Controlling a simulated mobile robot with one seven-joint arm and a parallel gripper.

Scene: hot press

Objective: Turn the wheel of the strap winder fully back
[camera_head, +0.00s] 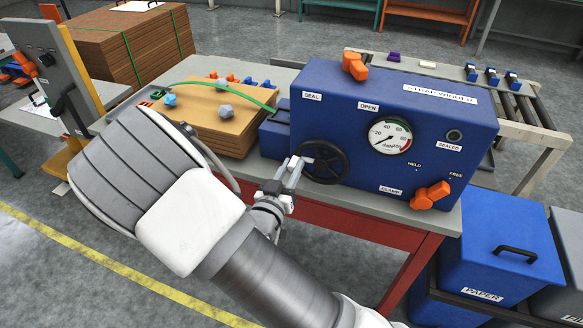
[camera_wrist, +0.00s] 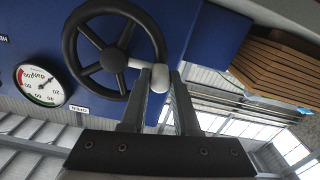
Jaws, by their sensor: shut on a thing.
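The strap winder (camera_head: 300,118) is a blue box on a workbench, with a black spoked wheel (camera_head: 322,164) on its front left. The wheel also shows in the wrist view (camera_wrist: 113,60), with a pale crank knob (camera_wrist: 158,80) near its rim. My gripper (camera_head: 294,168) is at the left side of the wheel. In the wrist view its two fingers (camera_wrist: 158,92) are shut on the knob, one on each side. The round gauge (camera_head: 391,137) has its needle pointing lower left, at the low end of its scale.
An orange lever (camera_head: 355,66) sits on top of the winder, and another (camera_head: 430,195) at its lower right front. A green strap (camera_head: 225,87) runs over stacked brown boards (camera_head: 215,138) to the left.

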